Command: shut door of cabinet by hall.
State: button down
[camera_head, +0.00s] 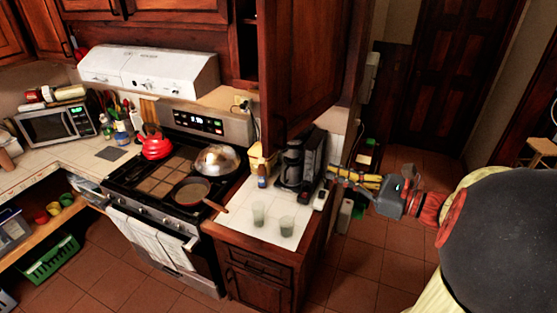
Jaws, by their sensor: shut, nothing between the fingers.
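The dark wood cabinet door (303,62) hangs open from the upper cabinet, at the upper middle of the view. It swings out over the counter end nearest the hall. A dark gap shows along its left side, and the cabinet's inside is mostly hidden behind the door. My gripper (332,176) is shut and empty. It reaches in from the right, beyond the counter's right end, and shows below and to the right of the door's lower edge. It appears apart from the door.
A black coffee maker (302,160) and two glasses (273,222) stand on the counter below the door. The stove (165,180) holds a pan (192,190) and a domed lid (215,158). Open tiled floor (370,265) lies right of the counter, toward the hall door (458,75).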

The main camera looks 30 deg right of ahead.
jog(key=w+a+r+p, duration=0.1)
jog(key=w+a, duration=0.2)
jog(key=w, duration=0.3)
jog(key=w+a+m+p, duration=0.1)
jog(key=w+a+p, duration=0.1)
jog(key=w, duration=0.4)
jog(key=shift+w+a+r+y, duration=0.3)
jog(key=shift+a+r, duration=0.05)
jog(key=shift+a, duration=0.3)
